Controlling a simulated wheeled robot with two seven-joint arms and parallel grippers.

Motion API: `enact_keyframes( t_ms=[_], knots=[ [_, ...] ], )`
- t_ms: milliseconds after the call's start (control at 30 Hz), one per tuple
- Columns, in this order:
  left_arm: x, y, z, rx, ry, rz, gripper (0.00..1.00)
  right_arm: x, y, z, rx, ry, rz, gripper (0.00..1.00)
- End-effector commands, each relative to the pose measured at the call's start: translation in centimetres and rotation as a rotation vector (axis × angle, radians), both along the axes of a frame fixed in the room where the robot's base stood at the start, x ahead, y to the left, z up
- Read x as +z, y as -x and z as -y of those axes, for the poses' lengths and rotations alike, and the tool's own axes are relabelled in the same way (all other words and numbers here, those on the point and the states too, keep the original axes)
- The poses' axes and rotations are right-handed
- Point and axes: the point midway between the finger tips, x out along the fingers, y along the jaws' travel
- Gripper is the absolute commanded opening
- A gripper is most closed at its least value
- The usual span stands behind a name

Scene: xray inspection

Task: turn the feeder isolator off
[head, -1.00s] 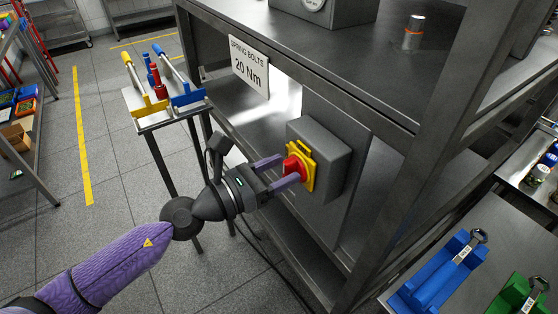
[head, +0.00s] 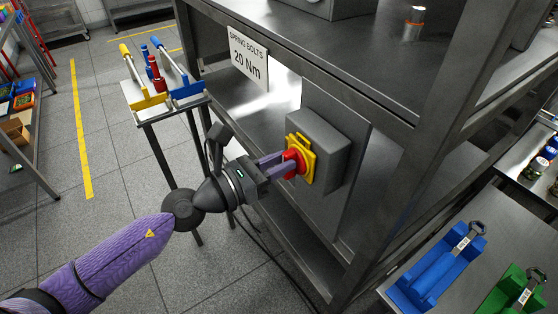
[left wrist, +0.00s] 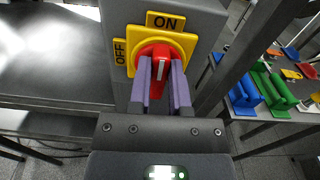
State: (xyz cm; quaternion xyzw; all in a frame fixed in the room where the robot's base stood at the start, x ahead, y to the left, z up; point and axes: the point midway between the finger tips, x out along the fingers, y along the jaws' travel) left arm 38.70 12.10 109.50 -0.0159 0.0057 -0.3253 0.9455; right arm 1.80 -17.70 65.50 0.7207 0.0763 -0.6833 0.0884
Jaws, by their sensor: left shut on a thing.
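The feeder isolator is a grey box (head: 328,142) on a panel inside the metal frame, with a yellow plate (head: 309,165) and a red rotary handle (head: 291,155). The left wrist view shows the yellow plate (left wrist: 128,71) with an ON label (left wrist: 165,21) at the top and an OFF label (left wrist: 119,51) at the left. The red handle (left wrist: 160,52) has a white mark pointing up towards ON. My left gripper (head: 287,164) is shut on the red handle, one finger on each side. My right gripper is not in view.
A sign reading "SPRING BOLTS 20 Nm" (head: 248,59) hangs on the frame above left. A small stand (head: 172,111) with torque tools is behind my left arm. The frame post (head: 405,165) stands right of the isolator. Blue (head: 430,275) and green (head: 500,298) holders sit lower right.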

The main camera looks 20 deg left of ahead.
Motion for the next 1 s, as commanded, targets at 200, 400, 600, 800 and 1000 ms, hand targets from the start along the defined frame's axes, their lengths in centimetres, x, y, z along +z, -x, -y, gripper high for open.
enact_keyframes(
  t_ms=[200,400,600,800,1000],
  knots=[
    [0.1,-0.1,-0.2,0.001,0.096,-0.075,0.00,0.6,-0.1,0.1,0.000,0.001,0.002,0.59],
    [0.1,-0.3,-0.4,0.001,0.237,-0.185,0.00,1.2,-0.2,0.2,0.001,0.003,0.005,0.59],
    [0.0,-0.5,-0.6,0.002,0.388,-0.302,0.00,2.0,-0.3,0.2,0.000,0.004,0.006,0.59],
    [-0.2,-0.6,-0.8,0.001,0.538,-0.419,0.00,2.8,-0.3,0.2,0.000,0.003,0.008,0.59],
    [-0.4,-0.7,-0.9,0.001,0.688,-0.536,0.00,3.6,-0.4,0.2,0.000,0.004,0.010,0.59]
  ],
)
